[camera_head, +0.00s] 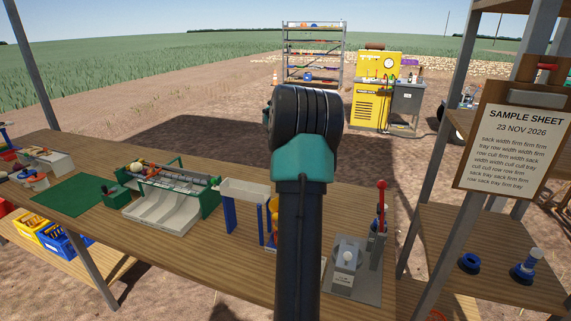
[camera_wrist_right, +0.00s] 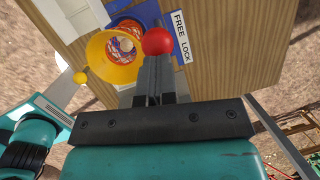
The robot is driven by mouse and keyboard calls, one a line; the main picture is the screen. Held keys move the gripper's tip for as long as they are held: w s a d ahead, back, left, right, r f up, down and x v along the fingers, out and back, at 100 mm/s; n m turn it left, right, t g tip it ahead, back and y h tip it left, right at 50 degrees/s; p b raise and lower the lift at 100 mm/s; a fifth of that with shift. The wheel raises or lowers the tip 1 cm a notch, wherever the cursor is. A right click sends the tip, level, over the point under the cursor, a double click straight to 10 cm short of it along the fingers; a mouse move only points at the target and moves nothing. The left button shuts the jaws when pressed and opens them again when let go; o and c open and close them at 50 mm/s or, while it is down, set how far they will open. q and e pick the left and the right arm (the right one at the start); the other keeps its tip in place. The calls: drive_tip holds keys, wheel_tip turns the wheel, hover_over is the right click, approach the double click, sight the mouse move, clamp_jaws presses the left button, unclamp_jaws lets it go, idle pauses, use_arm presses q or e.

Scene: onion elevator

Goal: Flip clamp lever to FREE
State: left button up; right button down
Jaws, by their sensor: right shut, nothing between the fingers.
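The clamp lever shows in the right wrist view as a red ball knob (camera_wrist_right: 157,41); its shaft is not clearly visible. It is beside a white FREE / LOCK label (camera_wrist_right: 181,37) on a blue plate, and I cannot tell which word the lever is at. My right gripper (camera_wrist_right: 154,82) is shut and empty, with its fingertips just below the knob in the picture; I cannot tell whether they touch it. A yellow funnel (camera_wrist_right: 98,58) with orange netting inside is left of the knob. In the head view my arm hides the clamp, showing only the funnel's edge (camera_head: 274,210). My left gripper is out of view.
In the head view, a white chute (camera_head: 245,188) on blue posts stands left of my arm. A grey plate with an upright red-handled lever (camera_head: 381,190) is to the right. A green-framed roller unit (camera_head: 165,190) and a green mat (camera_head: 68,194) lie farther left.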

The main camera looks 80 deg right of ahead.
drive_tip(key=shift+r, duration=0.15)
drive_tip(key=v, duration=0.9)
drive_tip(key=shift+w+r, duration=0.25)
drive_tip(key=shift+r, duration=0.15)
